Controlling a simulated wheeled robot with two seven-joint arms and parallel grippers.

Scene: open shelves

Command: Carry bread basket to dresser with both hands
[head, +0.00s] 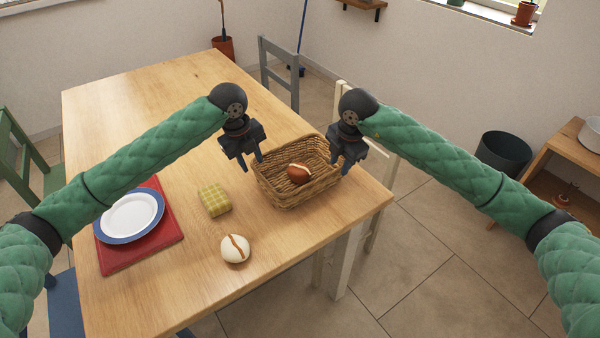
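The bread basket (285,195) is a brown wicker basket near the right end of the wooden table. A brown bread roll (299,173) lies inside it. My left gripper (252,167) is at the basket's left rim with its fingers apart. My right gripper (339,166) is at the right rim, its fingers also apart. I cannot tell whether either one touches the wicker. No piece is clearly a dresser; a low wooden unit (569,145) with a white bowl on top is cut off at the right edge.
On the table (150,90) are a pale split roll (235,248), a yellow-green checked cloth bundle (214,200) and a plate (130,216) on a red mat (160,248). Chairs stand around it. A dark bin (503,152) stands beside the wooden unit. Tiled floor (420,240) lies open between.

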